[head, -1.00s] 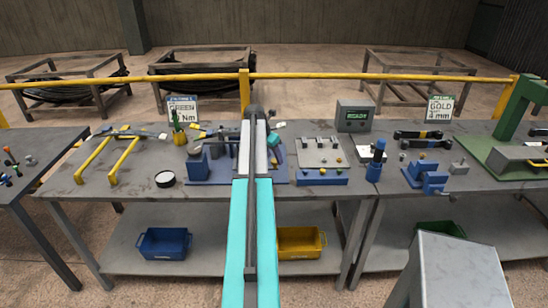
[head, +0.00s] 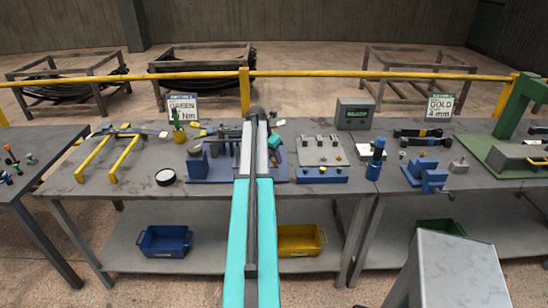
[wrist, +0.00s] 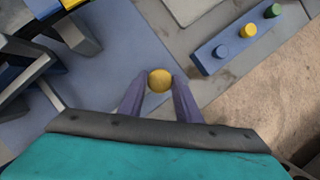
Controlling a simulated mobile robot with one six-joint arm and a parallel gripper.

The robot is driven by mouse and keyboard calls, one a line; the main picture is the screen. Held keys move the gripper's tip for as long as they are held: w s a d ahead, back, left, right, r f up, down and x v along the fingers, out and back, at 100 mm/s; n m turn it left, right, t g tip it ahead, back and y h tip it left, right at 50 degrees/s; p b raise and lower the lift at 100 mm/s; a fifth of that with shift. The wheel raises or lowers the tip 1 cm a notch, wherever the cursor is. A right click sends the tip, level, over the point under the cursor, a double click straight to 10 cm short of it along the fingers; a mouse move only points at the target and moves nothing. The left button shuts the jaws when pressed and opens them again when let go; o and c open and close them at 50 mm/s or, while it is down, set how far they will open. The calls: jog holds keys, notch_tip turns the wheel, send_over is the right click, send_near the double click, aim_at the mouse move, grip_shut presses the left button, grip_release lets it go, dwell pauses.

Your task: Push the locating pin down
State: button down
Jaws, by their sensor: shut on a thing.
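In the wrist view, a round yellow knob (wrist: 160,80) sits between my gripper's (wrist: 160,84) two purple fingertips, which are shut on it. It appears to be the top of the locating pin; the shaft below is hidden. The knob is over the blue base plate (wrist: 95,85), close to the plate's right edge. In the head view, the blue plate (head: 212,173) lies on the middle bench, and my arm covers its centre, hiding the knob and the fingertips.
A blue block (wrist: 235,42) with coloured buttons stands to the right in the wrist view. Dark fixture parts (wrist: 55,30) stand at left.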

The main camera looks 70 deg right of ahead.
jog(key=shift+a+f+b, duration=0.1)
jog(key=shift+f+b, duration=0.55)
jog(key=shift+f, duration=1.35)
jog(key=c, duration=1.3)
grip_release()
jog(key=shift+f, duration=0.1)
jog(key=b+v, duration=0.3)
jog(key=v, duration=1.1)
jog(key=shift+b, duration=0.3)
